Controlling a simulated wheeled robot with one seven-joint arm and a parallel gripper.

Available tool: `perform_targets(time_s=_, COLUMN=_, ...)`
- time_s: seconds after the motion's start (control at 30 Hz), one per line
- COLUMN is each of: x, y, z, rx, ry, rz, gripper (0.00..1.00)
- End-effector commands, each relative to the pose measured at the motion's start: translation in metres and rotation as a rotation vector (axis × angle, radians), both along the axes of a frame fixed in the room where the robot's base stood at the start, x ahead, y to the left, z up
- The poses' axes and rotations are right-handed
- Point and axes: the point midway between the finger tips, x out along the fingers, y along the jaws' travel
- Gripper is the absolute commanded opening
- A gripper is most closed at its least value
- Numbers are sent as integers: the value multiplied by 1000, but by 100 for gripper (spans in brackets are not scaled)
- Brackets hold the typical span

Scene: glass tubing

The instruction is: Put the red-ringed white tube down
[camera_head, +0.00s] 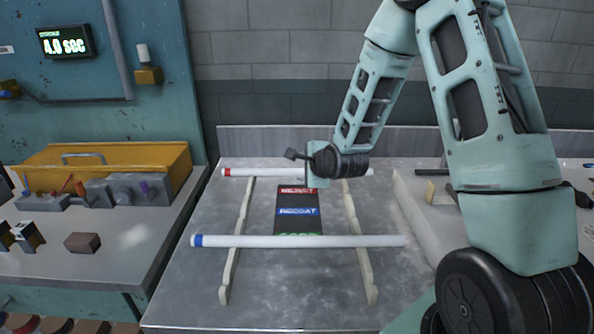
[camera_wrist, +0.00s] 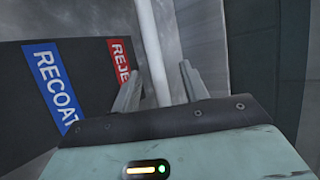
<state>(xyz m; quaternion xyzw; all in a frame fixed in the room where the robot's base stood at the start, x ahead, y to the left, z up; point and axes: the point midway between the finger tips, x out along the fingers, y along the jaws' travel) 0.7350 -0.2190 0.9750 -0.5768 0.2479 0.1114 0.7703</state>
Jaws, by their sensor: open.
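The red-ringed white tube (camera_head: 262,173) lies level across the far part of the two pale notched rails (camera_head: 240,222), its red ring at the left end. My gripper (camera_head: 312,182) is over the middle of this tube. In the wrist view, my gripper's two fingers (camera_wrist: 160,82) are open, and the white tube (camera_wrist: 150,45) runs between them. I cannot tell whether either finger touches it.
A blue-ringed white tube (camera_head: 300,241) lies across the near part of the rails. A dark sign (camera_head: 298,222) with red, blue and green labels lies between the rails. A yellow toolbox (camera_head: 120,160) stands on the left bench. A display (camera_head: 65,41) reads 4.0 sec.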

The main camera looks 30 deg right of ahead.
Motion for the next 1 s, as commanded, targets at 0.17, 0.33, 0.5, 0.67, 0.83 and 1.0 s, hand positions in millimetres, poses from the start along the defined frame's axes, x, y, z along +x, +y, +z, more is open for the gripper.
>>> perform_targets(time_s=0.17, x=-31, y=4, z=18, rx=-2, ry=0, rz=0, gripper=44)
perform_targets(time_s=0.33, x=-48, y=6, z=28, rx=-1, ry=0, rz=1, gripper=44)
perform_targets(time_s=0.5, x=-54, y=7, z=32, rx=-1, ry=1, rz=1, gripper=44)
perform_targets(time_s=0.67, x=-55, y=23, z=32, rx=-40, ry=34, rz=60, gripper=44)
perform_targets(time_s=0.83, x=-78, y=111, z=30, rx=-294, ry=215, rz=441, gripper=44)
perform_targets(time_s=1.0, x=-156, y=215, z=31, rx=-682, ry=405, rz=1080, gripper=44)
